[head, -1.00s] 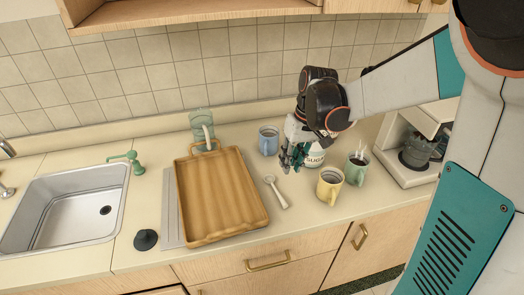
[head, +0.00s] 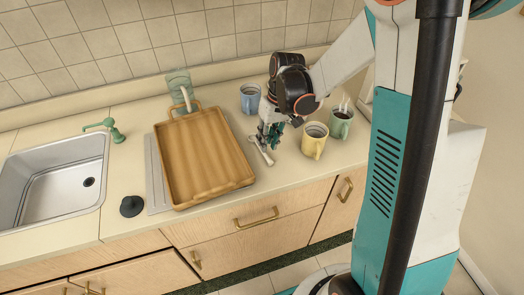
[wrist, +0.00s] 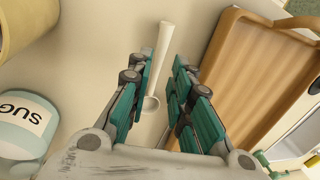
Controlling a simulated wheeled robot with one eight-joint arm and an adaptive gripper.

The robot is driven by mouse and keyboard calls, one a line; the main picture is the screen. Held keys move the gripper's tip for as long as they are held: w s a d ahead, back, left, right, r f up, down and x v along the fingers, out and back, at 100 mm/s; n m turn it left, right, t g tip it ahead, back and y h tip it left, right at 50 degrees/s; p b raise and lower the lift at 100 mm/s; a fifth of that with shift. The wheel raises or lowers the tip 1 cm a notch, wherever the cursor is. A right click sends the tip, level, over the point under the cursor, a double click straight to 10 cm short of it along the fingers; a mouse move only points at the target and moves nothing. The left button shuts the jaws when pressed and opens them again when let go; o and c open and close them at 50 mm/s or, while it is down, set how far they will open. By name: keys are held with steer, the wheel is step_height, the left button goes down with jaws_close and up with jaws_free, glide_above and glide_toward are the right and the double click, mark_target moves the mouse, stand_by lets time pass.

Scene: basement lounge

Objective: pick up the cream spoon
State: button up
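The cream spoon (head: 264,153) lies on the counter just right of the wooden tray; part of it is hidden by my gripper in the head view. In the wrist view the spoon (wrist: 162,55) shows its long handle between my fingers, with its bowl nearer the palm and partly hidden. My gripper (head: 269,140) points down over the spoon. In the wrist view my gripper (wrist: 157,78) is open, one finger on each side of the spoon, with nothing held. I cannot tell how high the fingertips are above the counter.
The ribbed wooden tray (head: 205,160) lies close to the left. The sugar jar (wrist: 22,125) is beside my gripper. A sink (head: 55,185) is at far left.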

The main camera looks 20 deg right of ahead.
steer(key=f, duration=0.1)
steer(key=f+b, duration=0.1)
steer(key=f, duration=0.2)
steer(key=shift+a+f, duration=0.2)
steer(key=shift+a, duration=0.15)
jaws_close()
steer(key=shift+r, duration=0.1)
step_height(320, 180, up, 20)
steer(key=p, duration=0.5)
